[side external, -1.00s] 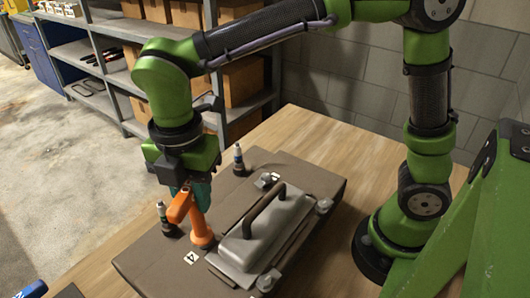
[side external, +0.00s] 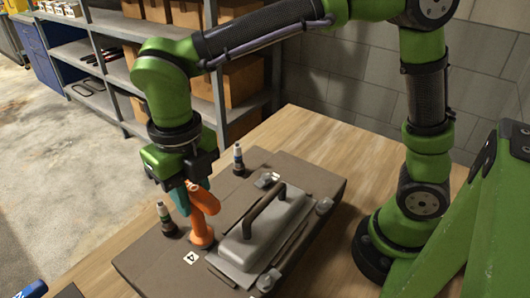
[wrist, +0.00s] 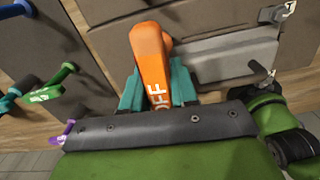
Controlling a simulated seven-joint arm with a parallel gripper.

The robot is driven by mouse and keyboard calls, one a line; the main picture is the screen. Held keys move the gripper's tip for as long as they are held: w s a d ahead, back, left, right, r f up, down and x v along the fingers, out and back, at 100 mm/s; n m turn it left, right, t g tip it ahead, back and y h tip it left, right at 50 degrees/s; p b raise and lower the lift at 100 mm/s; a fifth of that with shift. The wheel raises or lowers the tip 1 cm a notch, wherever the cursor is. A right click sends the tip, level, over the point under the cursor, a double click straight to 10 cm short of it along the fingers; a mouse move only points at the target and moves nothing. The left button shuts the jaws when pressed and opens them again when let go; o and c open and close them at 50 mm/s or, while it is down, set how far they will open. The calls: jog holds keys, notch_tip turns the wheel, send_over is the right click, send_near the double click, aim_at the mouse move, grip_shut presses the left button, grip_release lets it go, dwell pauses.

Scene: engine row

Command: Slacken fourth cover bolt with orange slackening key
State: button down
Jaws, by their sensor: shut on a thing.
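My gripper (side external: 190,202) has teal fingers and is shut on the handle of the orange slackening key (side external: 203,228). In the wrist view the key (wrist: 150,62), with lettering ending in "OFF", lies between the teal fingers (wrist: 157,92). The key's round foot stands upright at the near-left corner of the grey cover (side external: 238,249), beside the label "4" (side external: 190,258). The fourth bolt is hidden under the key's foot, so its seating cannot be seen. The grey cover has a dark bar handle (side external: 262,212) and shows bolts at its other corners.
In the wrist view, blue, green (wrist: 52,86) and purple handles lie to the left. Metal shelves stand behind.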

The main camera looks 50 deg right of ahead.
jog(key=n, duration=0.4)
jog(key=shift+r+n, duration=0.1)
jog(key=shift+n, duration=0.3)
jog(key=m, duration=0.4)
jog(key=shift+m, duration=0.3)
jog(key=m, duration=0.8)
jog(key=shift+r+m, duration=0.1)
jog(key=shift+m, duration=0.2)
jog(key=m, duration=0.4)
